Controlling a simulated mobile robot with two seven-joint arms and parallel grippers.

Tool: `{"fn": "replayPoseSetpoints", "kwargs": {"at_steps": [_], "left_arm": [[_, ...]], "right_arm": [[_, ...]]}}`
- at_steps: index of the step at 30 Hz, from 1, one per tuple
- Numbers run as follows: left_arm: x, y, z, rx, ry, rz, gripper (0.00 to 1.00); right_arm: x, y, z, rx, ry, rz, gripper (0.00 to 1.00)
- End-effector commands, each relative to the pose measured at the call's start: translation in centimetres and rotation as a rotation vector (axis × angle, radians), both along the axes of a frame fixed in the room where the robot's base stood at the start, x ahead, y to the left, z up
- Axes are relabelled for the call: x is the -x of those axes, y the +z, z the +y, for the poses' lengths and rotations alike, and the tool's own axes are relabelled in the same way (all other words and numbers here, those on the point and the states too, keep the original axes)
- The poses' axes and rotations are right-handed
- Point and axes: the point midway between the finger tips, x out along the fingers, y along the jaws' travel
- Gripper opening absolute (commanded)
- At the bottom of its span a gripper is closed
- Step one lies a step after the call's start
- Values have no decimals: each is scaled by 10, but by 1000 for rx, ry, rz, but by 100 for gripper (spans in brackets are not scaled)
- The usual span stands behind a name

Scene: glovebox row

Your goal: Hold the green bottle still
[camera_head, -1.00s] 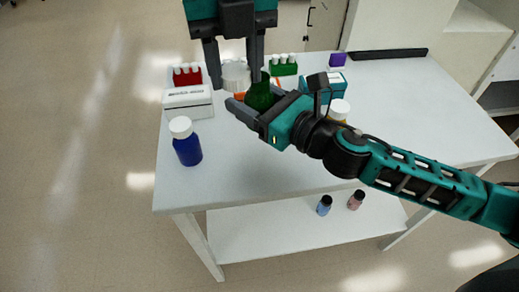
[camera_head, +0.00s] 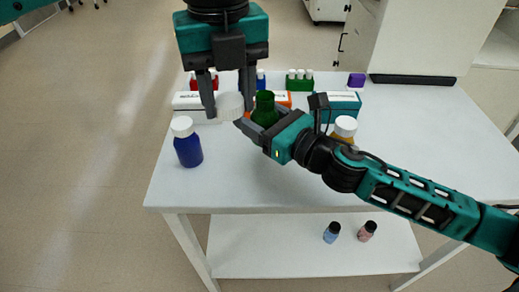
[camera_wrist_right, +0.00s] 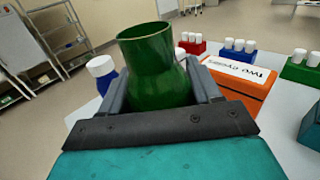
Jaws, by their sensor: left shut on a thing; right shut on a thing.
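The green bottle (camera_head: 265,108) is held above the white table by my right gripper (camera_head: 259,124), whose fingers are shut around it. In the right wrist view the green bottle (camera_wrist_right: 150,65) stands roughly upright between the fingers, its mouth open and uncapped. My left gripper (camera_head: 229,107) comes down from the top and is shut on a white cap (camera_head: 230,106). The cap is just left of the green bottle's neck in the head view, apart from its mouth. The bottle's lower part is hidden by the right gripper.
A blue bottle with a white cap (camera_head: 188,148) stands at the table's left. A yellow bottle (camera_head: 344,130) stands partly behind my right arm. Behind are a white box (camera_head: 190,104), an orange box (camera_wrist_right: 240,82), a teal box (camera_head: 340,108) and tube racks. The table's front (camera_head: 240,185) is clear.

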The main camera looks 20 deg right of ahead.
Motion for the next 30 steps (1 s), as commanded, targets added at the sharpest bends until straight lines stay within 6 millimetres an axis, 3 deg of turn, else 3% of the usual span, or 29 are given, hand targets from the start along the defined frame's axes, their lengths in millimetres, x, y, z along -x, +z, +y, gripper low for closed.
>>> {"fn": "replayPoseSetpoints", "kwargs": {"at_steps": [1, 8, 15, 26, 27, 30], "left_arm": [[0, -8, 0, 0, 0, 0, 8], [0, -15, 0, 0, 0, 0, 8], [0, -29, 0, 0, 0, 0, 8], [0, -31, 0, 0, 0, 0, 8], [0, -31, 0, 0, 0, 0, 8], [0, -30, 0, 0, 0, 0, 8]], "right_arm": [[0, -14, 0, -3, -1, 2, 0], [0, -31, 0, 0, 0, -1, 0], [0, -63, 0, -1, -1, 1, 0], [0, -66, 0, 1, 1, -2, 0], [0, -67, 0, 1, 0, -2, 64], [0, -66, 0, 2, 0, -1, 73]]}}
